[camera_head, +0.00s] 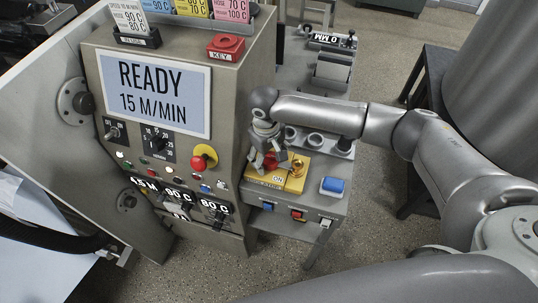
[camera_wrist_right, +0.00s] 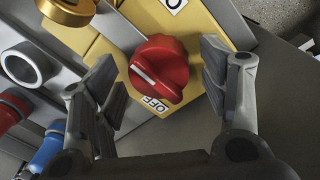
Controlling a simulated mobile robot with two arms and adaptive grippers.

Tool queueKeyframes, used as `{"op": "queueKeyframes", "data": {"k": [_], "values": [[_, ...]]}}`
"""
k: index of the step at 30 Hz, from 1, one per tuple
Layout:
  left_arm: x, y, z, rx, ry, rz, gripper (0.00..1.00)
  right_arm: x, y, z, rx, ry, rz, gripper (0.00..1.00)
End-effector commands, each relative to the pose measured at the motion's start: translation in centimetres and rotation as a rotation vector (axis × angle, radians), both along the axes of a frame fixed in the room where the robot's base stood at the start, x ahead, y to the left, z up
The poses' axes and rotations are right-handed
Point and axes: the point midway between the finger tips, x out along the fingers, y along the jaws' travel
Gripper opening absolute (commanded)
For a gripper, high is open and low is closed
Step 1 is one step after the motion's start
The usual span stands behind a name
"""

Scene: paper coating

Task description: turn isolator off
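The isolator is a red rotary knob (camera_wrist_right: 160,68) on a yellow plate (camera_wrist_right: 98,47). An OFF label (camera_wrist_right: 155,104) lies below the knob in the wrist view, and a partly cropped label is above it. The knob's white line slants from upper left to lower right. My right gripper (camera_wrist_right: 160,88) is open, one finger on each side of the knob, with gaps visible. In the head view the right gripper (camera_head: 268,148) comes down over the yellow plate (camera_head: 295,184) and partly hides the red knob (camera_head: 270,161). My left gripper is out of view.
A brass part (camera_wrist_right: 68,10) stands beside the knob on the plate. A blue button (camera_head: 332,185) is to its right, and round metal holders (camera_head: 315,141) are behind. The control cabinet (camera_head: 230,115), with a READY screen (camera_head: 153,92), stands close on the left.

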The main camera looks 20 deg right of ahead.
Motion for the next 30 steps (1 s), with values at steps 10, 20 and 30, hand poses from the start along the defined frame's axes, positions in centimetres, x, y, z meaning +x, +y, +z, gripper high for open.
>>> {"op": "queueKeyframes", "data": {"k": [10, 20, 30], "values": [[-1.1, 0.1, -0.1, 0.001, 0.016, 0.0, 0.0, 0.0, 0.1, 0.1, 0.002, 0.001, 0.0, 0.21], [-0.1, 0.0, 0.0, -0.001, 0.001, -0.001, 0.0, 0.0, 0.1, 0.0, 0.002, 0.002, 0.0, 0.05], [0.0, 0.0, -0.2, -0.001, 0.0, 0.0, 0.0, 0.3, 0.0, 0.0, 0.003, 0.002, 0.007, 0.05]]}}
